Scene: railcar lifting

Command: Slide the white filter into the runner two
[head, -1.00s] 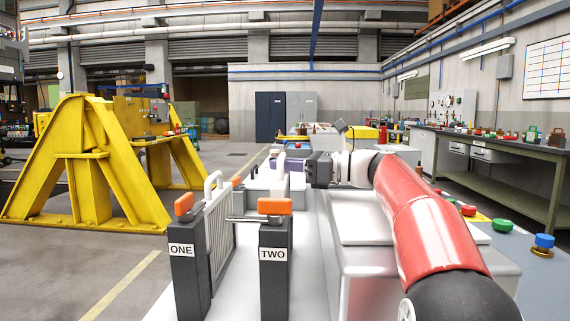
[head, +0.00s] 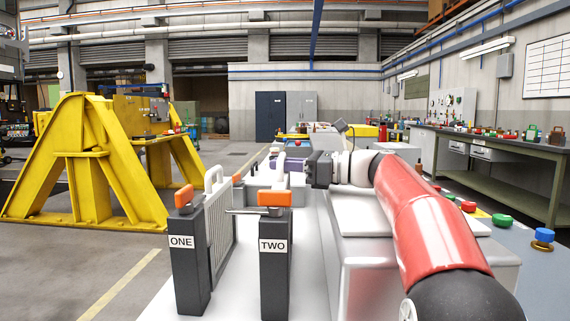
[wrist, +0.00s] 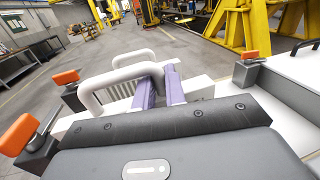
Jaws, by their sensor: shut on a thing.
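My gripper (wrist: 160,84) has purple fingers, shut on the white looped handle (wrist: 88,98) of the white filter, whose body is mostly hidden below. In the head view my gripper (head: 295,165) is behind and right of the front post of runner two (head: 274,270), labelled TWO with an orange latch (head: 275,198). That post hides most of the held filter, so I cannot tell how it sits in the runner. Runner one's front post (head: 187,270) stands to the left. A ribbed filter (head: 222,220) with a pale handle stands upright behind it.
A pale raised block (head: 425,245) lies under my arm on the right. Coloured buttons (head: 503,223) line the surface beyond it. A yellow steel stand (head: 90,165) is on the floor at left. Open floor (head: 100,255) lies between it and the runners.

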